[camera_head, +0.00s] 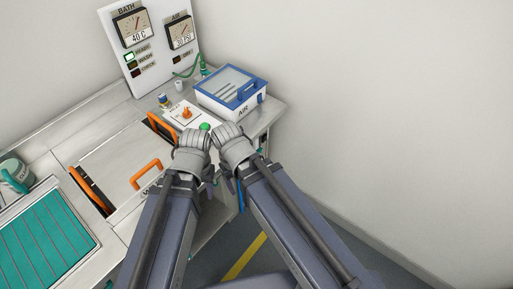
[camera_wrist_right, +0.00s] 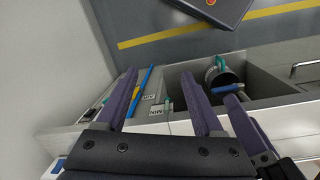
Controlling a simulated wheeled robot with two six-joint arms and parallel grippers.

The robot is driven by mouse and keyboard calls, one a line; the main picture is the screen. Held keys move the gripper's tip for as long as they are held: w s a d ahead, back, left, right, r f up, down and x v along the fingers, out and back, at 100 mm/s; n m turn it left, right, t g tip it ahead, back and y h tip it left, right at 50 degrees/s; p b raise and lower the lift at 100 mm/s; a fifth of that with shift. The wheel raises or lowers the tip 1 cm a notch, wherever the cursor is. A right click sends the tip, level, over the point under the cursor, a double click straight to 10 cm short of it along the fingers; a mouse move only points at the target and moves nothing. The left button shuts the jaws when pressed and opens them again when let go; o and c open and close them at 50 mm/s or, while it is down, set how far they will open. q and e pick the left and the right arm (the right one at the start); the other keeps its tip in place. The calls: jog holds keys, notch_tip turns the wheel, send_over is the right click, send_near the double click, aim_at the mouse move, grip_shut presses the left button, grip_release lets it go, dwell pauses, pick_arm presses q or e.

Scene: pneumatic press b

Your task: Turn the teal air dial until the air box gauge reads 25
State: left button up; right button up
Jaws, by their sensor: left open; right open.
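The air gauge (camera_head: 180,32) on the white panel shows a number that looks like 30 PSI, too small to be sure. The air box (camera_head: 232,92) has a blue-framed clear lid, shut. My left gripper (camera_head: 205,185) is open at the counter's front edge, its fingertips mostly hidden by the wrist. My right gripper (camera_wrist_right: 159,76) is open and empty beside it, pointing down the cabinet front. A small teal part (camera_wrist_right: 168,103), possibly the air dial, shows between its fingers near upside-down labels; I cannot tell its setting.
The bath gauge (camera_head: 132,25) reads about 40 C. Orange handles (camera_head: 146,173) stand on the counter left of my arms. A green button (camera_head: 205,126) sits just behind the wrists. A dark container with a teal handle (camera_wrist_right: 222,72) stands in an open bay. Floor is clear at right.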

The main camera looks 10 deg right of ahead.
jog(key=shift+o, duration=0.8)
jog(key=w+d+f+m+b, duration=0.1)
jog(key=w+d+f+b, duration=0.1)
jog(key=f+b, duration=1.7)
jog(key=w+d+f+m+y+b, duration=0.1)
jog(key=d+f+b, duration=0.4)
jog(key=f+b, duration=1.4)
notch_tip(320, 180, down, 2)
jog(key=shift+w+d+m+t+b, duration=0.35)
jog(key=shift+w+m, duration=0.25)
jog(key=shift+w, duration=0.4)
jog(key=m+t+y+b, duration=0.5)
jog(key=m+t+b, duration=0.75)
jog(key=m, duration=0.85)
send_near(261, 152)
jog(key=f+t+p, duration=0.1)
jog(key=f+t, duration=0.1)
jog(key=shift+b+x, duration=0.75)
jog(key=shift+x, duration=3.65)
jog(key=shift+a+r, duration=0.2)
